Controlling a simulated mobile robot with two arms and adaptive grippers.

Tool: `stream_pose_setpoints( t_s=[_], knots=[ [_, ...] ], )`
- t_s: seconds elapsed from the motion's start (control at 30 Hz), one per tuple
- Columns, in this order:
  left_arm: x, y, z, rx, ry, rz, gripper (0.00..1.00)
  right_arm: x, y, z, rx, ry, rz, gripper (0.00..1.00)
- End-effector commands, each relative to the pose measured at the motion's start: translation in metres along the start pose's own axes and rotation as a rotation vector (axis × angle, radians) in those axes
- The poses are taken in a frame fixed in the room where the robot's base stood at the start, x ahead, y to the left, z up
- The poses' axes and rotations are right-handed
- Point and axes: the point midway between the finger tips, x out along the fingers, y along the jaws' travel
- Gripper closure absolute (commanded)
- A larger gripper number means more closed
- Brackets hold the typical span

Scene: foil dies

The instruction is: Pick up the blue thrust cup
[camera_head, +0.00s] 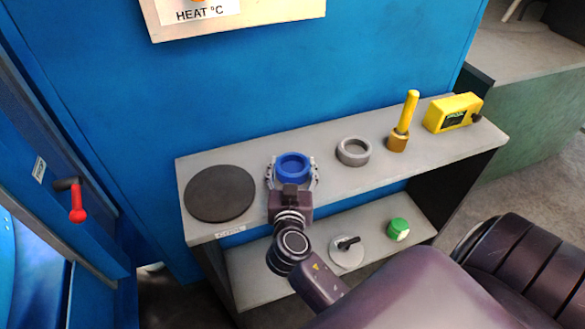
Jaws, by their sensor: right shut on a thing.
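The blue thrust cup (293,165) is a short blue ring on the grey top shelf (330,150), between a black disc and a grey ring. My right gripper (292,172) reaches in from the front, with one finger on each side of the cup, and is shut on it. The cup looks upright; I cannot tell whether it is clear of the shelf. My left gripper is not in view.
A black disc (220,193), a grey ring (353,151), a yellow-handled tool (403,123) and a yellow box (453,113) stand on the top shelf. The lower shelf holds a round grey plate with a black handle (346,251) and a green knob (398,229). A blue wall (250,85) rises behind.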

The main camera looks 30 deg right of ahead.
Motion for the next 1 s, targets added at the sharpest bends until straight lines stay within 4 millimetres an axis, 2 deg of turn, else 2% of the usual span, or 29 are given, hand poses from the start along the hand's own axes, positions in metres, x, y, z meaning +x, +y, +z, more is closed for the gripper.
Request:
stream_pose_setpoints(
  t_s=[0.03, 0.13, 0.4, 0.57, 0.77, 1.0],
  knots=[
    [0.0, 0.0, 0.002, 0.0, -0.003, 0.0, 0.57, 0.0, 0.0, 0.0, 0.0, 0.0, 0.001, 0.65],
    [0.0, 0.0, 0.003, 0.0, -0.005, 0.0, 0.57, 0.0, 0.0, -0.001, 0.001, 0.002, 0.0, 0.74],
    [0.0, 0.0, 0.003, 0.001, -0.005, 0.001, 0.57, 0.0, 0.0, -0.003, 0.002, 0.002, 0.0, 0.74],
    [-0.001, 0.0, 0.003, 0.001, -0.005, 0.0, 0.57, -0.002, 0.0, -0.014, 0.005, 0.003, 0.001, 0.74],
    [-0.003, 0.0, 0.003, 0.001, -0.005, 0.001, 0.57, -0.007, 0.0, -0.05, 0.008, 0.006, 0.0, 0.74],
    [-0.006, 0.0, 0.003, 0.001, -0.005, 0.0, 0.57, -0.018, 0.0, -0.121, 0.013, 0.008, -0.001, 0.74]
  ],
)
